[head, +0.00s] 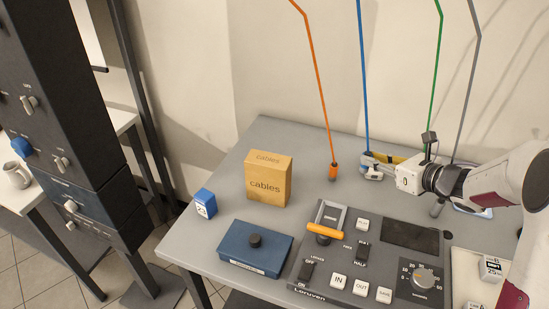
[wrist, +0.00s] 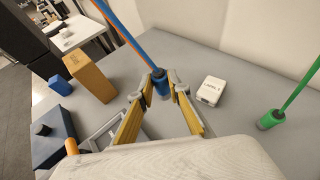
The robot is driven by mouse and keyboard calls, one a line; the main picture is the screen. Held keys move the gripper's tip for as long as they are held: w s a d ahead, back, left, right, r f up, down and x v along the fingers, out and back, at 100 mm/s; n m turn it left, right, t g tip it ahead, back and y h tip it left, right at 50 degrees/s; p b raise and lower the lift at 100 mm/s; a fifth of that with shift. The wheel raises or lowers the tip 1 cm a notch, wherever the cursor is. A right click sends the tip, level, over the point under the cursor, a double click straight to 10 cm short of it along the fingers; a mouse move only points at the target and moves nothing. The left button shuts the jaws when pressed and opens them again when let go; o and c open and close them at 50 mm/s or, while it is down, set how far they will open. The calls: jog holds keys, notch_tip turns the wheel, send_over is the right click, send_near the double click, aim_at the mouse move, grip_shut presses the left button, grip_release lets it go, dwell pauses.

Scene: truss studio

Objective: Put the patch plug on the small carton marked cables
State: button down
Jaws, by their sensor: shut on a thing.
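The small tan carton marked cables (head: 268,178) stands upright on the grey table, left of the middle. It also shows at the left in the wrist view (wrist: 92,78). My gripper (head: 375,164) is at the back of the table, to the right of the carton and well apart from it. In the wrist view my gripper (wrist: 161,88) is shut on the blue patch plug (wrist: 161,86), with a finger on each side. A blue cable (head: 363,80) runs up from this plug. The carton's top is bare.
An orange plug (head: 333,172) on its cable stands between carton and gripper. A green plug (wrist: 270,119) is at the right, near a white box (wrist: 211,90). A blue cube (head: 205,204), a blue box (head: 254,248) and a control panel (head: 365,262) occupy the front.

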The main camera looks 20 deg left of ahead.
jog(key=s+a+r+n+g, duration=0.1)
jog(key=s+a+r, duration=0.2)
jog(key=a+r, duration=0.2)
jog(key=s+a+r+n+g+y, duration=0.1)
jog(key=s+a+r, duration=0.2)
jog(key=a, duration=0.8)
jog(key=s+a+r+n+g, duration=0.1)
jog(key=s+a+r, duration=0.1)
jog(key=a+r, duration=0.4)
jog(key=a, duration=0.2)
jog(key=shift+s+a+r+y, duration=0.3)
jog(key=shift+s+r, duration=0.05)
jog(key=shift+s, duration=0.05)
send_over(275, 163)
notch_tip(275, 163, down, 6)
jog(key=shift+f, duration=0.15)
jog(key=shift+f, duration=1.9)
jog(key=shift+f, duration=0.1)
